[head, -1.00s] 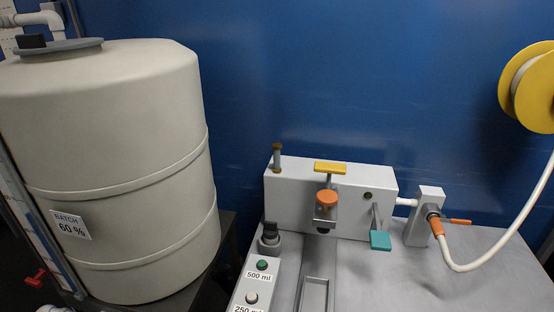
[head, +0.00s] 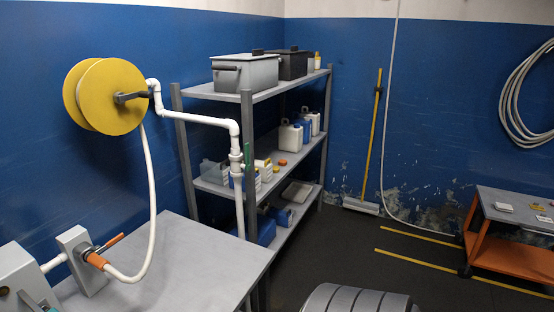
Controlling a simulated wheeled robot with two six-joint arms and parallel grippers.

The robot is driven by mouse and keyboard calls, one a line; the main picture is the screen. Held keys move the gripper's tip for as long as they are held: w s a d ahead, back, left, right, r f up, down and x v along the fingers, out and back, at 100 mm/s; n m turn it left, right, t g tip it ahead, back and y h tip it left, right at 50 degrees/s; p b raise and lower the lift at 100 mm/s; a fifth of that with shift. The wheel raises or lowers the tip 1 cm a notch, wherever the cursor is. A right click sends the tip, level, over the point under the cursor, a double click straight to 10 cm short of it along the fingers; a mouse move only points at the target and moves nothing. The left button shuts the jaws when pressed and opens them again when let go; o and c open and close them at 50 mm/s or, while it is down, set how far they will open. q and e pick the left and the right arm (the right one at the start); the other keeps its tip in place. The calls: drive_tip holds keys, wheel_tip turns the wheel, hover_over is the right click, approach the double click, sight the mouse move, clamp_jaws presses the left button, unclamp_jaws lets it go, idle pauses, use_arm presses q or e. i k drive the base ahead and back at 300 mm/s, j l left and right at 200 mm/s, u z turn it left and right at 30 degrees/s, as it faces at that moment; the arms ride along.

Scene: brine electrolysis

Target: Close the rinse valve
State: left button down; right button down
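Two valves show, and no label tells which is the rinse valve. A green valve handle (head: 247,157) sits on a white vertical pipe (head: 239,205) in front of the shelf rack; it looks upright, along the pipe. An orange lever (head: 113,241) is on the grey block fitting (head: 80,258) at lower left, where the white hose (head: 152,215) joins through an orange connector (head: 96,260). The lever points up and to the right. Neither of my grippers is in view.
A yellow hose reel (head: 100,95) hangs on the blue wall. A shelf rack (head: 255,97) holds bins and bottles. A grey bench (head: 190,255) is at lower left. A grey ribbed object (head: 358,299) is at the bottom edge. An orange cart (head: 497,255) stands right; the floor between is open.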

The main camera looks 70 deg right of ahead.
sight(248, 167)
drive_tip(key=z, duration=1.95)
